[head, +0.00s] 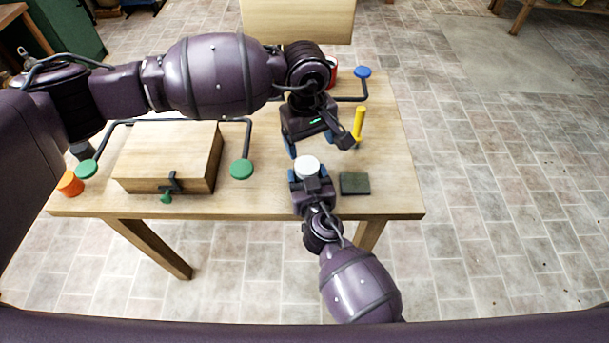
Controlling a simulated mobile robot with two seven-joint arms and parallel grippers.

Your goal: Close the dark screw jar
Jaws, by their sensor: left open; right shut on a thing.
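My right gripper (309,176) is near the table's front edge, shut on a small round thing with a white top (307,165). The jaws hide its sides, so I cannot tell if it is the dark jar or whether a lid is on it. My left gripper (311,145) is open just above and behind the white top, its fingers pointing down, apart from it as far as I can see. A dark grey piece (82,150) at the table's left edge is partly hidden by my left arm; I cannot tell what it is.
A wooden box (165,155) with a black latch stands left on the table (265,205). Green discs (241,169) on a black bar flank it. An orange cylinder (70,184), a yellow stick (359,122), a blue knob (362,72), a red thing (333,68) and a dark square pad (355,183) lie around.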

